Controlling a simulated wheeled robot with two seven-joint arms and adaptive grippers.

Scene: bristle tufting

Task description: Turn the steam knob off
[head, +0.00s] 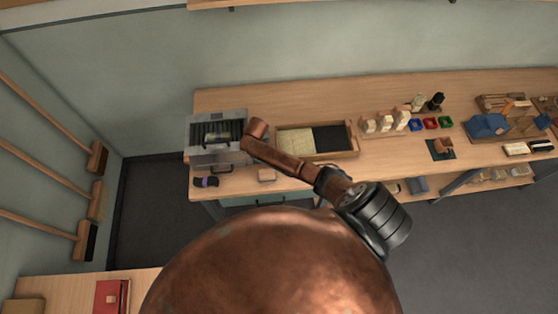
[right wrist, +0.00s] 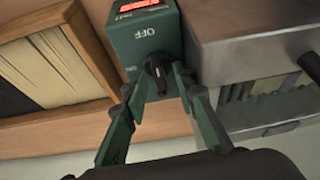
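In the right wrist view a dark green control box (right wrist: 183,22) carries a red display at its top, the word OFF and smaller lettering at its left edge. A small black knob (right wrist: 156,68) sits below OFF; its setting cannot be made out for certain. My right gripper (right wrist: 160,75) has its two green fingers spread, one on each side of the knob. Whether either fingertip touches the knob is unclear. In the head view my right arm reaches to the metal steamer (head: 220,154) at the bench's left end; the knob and fingers are hidden there. My left gripper is not in view.
A wooden tray (head: 352,151) with pale and black bristle material stands right of the steamer. Blocks, coloured bins and tools stand farther right on the workbench (head: 300,99). A small purple and black item (head: 206,182) lies at the steamer's front. Brooms hang on the left wall.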

